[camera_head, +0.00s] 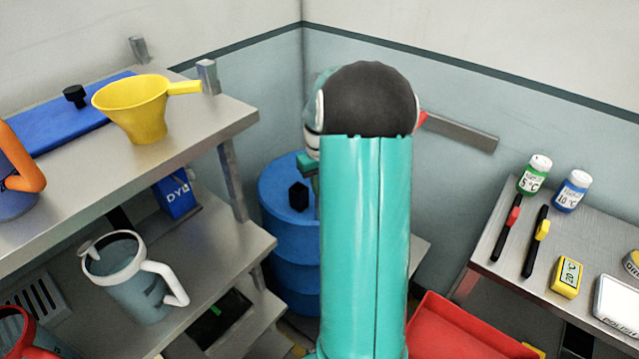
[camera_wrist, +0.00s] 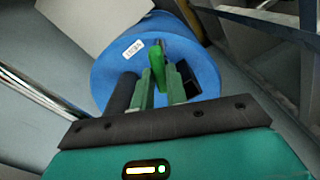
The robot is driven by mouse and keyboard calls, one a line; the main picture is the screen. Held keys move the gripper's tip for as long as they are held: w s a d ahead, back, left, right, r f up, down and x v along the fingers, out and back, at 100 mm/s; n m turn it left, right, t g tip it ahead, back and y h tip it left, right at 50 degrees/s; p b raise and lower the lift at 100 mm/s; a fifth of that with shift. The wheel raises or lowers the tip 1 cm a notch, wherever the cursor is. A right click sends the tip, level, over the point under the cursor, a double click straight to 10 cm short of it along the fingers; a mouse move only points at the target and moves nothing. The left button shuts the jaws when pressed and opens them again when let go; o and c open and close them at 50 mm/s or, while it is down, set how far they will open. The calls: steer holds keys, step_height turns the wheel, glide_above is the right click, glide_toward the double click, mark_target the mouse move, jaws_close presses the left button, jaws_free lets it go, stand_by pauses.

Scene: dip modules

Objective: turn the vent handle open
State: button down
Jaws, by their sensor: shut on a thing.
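The blue drum (camera_head: 284,211) stands in the corner behind my arm, and its lid fills the middle of the wrist view (camera_wrist: 108,72). A bright green vent handle (camera_wrist: 157,63) stands on the lid in the wrist view. The handle's lower part is hidden between the fingers. In the head view my arm hides the handle and most of the gripper; only a teal bit of it (camera_head: 308,166) shows beside the arm.
A black cap (camera_head: 298,196) stands on the drum lid, close beside my gripper. A metal shelf (camera_head: 225,115) with a yellow funnel (camera_head: 140,115) is left of the drum. A bench (camera_head: 540,240) with bottles is at right. A red bin (camera_head: 455,335) is low in front.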

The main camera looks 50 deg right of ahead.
steer(key=n, duration=0.4)
steer(key=shift+n, duration=0.4)
stand_by(0.4)
steer(key=c, duration=1.4)
jaws_free()
steer(key=shift+r, duration=0.15)
step_height(320, 180, up, 14)
steer(key=shift+f, duration=0.2)
steer(key=shift+s, duration=0.1)
